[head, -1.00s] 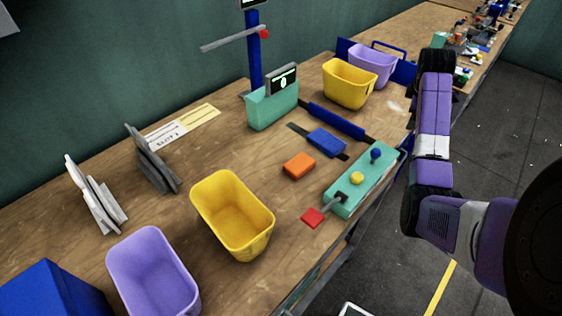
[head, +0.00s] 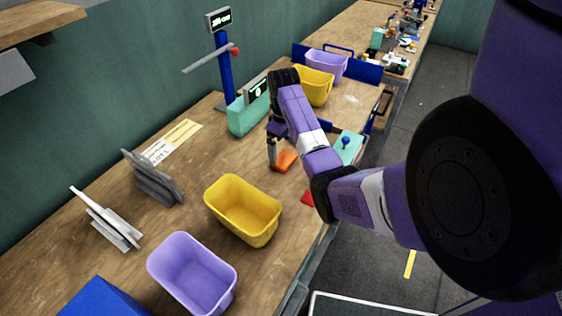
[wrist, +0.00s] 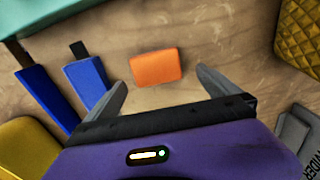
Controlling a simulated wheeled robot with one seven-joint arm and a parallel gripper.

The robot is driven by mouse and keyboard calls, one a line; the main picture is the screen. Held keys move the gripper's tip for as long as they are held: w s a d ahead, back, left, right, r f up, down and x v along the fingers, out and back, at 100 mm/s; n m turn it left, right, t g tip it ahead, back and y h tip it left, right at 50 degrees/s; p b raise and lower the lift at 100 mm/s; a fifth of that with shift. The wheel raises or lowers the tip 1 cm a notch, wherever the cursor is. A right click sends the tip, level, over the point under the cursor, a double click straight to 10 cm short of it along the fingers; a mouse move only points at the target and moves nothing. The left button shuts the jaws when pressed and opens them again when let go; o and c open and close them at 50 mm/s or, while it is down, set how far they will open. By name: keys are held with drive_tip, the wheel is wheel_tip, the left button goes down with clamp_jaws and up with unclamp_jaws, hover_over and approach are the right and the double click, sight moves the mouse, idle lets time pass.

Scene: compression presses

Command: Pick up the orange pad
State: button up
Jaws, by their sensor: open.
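The orange pad (head: 285,160) lies flat on the wooden workbench. In the wrist view the orange pad (wrist: 156,67) sits ahead of my gripper, roughly centred between the two fingers and a little beyond their tips. My gripper (wrist: 160,79) is open and empty, with one grey finger on each side. In the head view my gripper (head: 274,164) is over the bench close to the pad's left side, pointing down. My arm hides part of the area around the pad in the head view.
A blue pad (wrist: 86,80) and a longer blue bar (wrist: 45,97) lie left of the orange pad in the wrist view.

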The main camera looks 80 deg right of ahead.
sight(284, 158)
drive_tip(key=shift+s+d+f+p, duration=0.15)
drive_tip(key=shift+f+p, duration=0.1)
drive_tip(key=shift+f, duration=1.05)
drive_tip(key=shift+s+d+f+p, duration=0.1)
drive_tip(key=shift+f+p, duration=0.1)
drive_tip(key=shift+f, duration=1.05)
drive_tip(key=c, duration=1.3)
drive_tip(key=shift+o, duration=0.2)
drive_tip(key=shift+r, duration=0.1)
